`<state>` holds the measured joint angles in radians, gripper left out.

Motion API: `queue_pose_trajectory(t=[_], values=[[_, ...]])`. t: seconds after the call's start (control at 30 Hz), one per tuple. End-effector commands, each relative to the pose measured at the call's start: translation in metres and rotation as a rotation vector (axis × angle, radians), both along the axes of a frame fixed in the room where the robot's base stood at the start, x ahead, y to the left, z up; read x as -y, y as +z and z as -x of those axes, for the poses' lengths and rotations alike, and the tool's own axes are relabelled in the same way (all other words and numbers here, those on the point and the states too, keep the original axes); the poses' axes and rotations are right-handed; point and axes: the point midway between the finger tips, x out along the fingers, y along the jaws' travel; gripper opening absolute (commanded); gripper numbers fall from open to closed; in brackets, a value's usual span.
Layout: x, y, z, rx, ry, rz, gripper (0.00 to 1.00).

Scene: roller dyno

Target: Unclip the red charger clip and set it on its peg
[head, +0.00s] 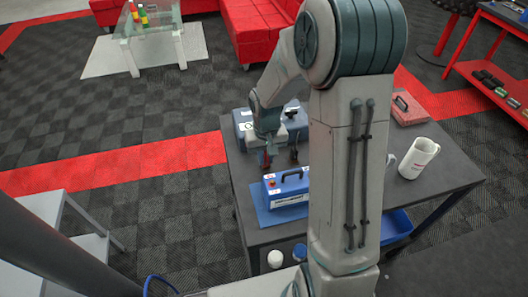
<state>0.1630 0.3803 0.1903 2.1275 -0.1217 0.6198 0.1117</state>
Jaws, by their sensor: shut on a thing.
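My gripper (267,152) points down over the table, shut on the red charger clip (266,160). The clip is small and partly hidden by the fingers. It is above the red-marked corner of a blue box (287,197) with a dark carry handle; I cannot tell whether it touches the box. A dark clip-like piece (294,155) stands just behind that box, to the right of my gripper. A grey-blue case (243,130), probably the charger, is behind my gripper and partly covered by my arm. I cannot make out the peg clearly.
The blue box stands on a blue mat (262,215) on a dark table (245,240). A white mug (419,158) and a red case (408,110) are on the table's right side. My arm hides the table's middle. A blue bin (397,228) is below the tabletop.

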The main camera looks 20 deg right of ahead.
Motion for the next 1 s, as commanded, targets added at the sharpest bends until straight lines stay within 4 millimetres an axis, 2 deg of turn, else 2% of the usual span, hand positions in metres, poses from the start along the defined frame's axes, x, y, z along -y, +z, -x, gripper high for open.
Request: queue_pose_trajectory(t=[0.07, 0.1, 0.17, 0.43, 0.57, 0.67, 1.0], values=[[0.000, 0.000, 0.000, 0.000, 0.000, 0.000, 0.00], [0.000, 0.000, 0.000, 0.000, 0.000, 0.000, 0.24], [0.000, 0.000, 0.000, 0.000, 0.000, 0.000, 0.41], [0.000, 0.000, 0.000, 0.000, 0.000, 0.000, 0.41], [0.000, 0.008, -0.001, 0.002, -0.001, 0.001, 0.41], [0.000, 0.023, -0.002, 0.004, -0.002, 0.001, 0.41], [0.000, 0.100, -0.003, 0.005, 0.000, 0.001, 0.41]])
